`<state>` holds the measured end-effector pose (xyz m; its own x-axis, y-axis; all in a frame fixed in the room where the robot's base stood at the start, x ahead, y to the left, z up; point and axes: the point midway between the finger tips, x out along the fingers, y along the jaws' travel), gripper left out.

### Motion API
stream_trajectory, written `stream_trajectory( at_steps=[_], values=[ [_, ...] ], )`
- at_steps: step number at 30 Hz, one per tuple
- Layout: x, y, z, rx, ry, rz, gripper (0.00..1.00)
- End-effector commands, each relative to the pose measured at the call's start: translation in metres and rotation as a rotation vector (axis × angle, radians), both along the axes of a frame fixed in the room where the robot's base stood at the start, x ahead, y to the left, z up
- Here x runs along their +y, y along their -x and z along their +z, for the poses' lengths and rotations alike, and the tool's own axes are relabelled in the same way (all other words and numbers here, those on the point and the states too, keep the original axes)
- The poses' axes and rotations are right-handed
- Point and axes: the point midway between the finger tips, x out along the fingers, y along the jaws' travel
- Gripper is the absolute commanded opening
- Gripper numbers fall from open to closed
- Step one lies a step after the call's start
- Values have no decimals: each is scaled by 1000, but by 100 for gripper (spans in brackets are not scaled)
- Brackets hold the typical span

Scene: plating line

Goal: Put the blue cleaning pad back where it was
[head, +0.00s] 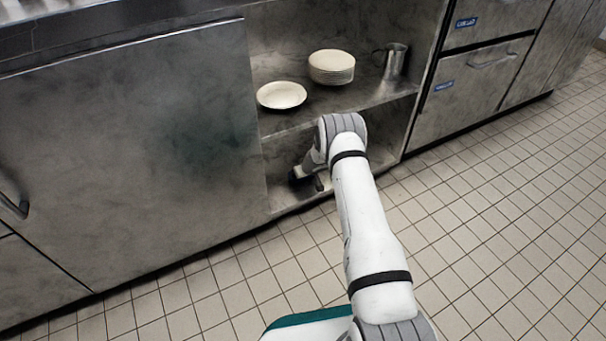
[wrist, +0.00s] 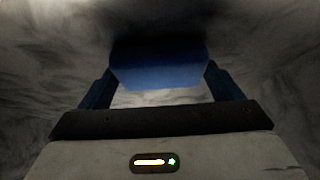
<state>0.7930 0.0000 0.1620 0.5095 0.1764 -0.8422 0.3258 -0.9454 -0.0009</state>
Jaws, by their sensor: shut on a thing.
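The blue cleaning pad (wrist: 160,65) shows in the wrist view, between the two fingers of my gripper (wrist: 158,84). My gripper is shut on it, one finger at each side. In the head view my arm reaches into the lower compartment of the open steel cabinet, and the gripper (head: 308,180) shows only in part, dark, low in that compartment. The pad cannot be made out in the head view. The wrist view is dim, so I cannot tell whether the pad touches a surface.
The shelf (head: 345,98) above my gripper holds a single plate (head: 281,95), a stack of plates (head: 331,67) and a metal jug (head: 395,61). A closed steel panel (head: 130,150) stands left of the opening and drawers (head: 475,75) stand right. The tiled floor (head: 500,190) in front is clear.

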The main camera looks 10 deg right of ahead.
Motion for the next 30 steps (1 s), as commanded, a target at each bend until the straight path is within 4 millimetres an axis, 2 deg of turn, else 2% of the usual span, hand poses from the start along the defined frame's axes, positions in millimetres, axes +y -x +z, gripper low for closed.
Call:
stream_trajectory(
  at_steps=[9, 10, 15, 23, 30],
  values=[
    [-1, 0, -3, 0, 0, -2, 64],
    [-1, 0, -2, 0, 0, -2, 87],
    [-1, 0, -2, 0, 0, -2, 100],
    [-2, 0, 0, -1, 0, -3, 100],
    [-7, 13, 26, 0, -1, -5, 100]
  ],
)
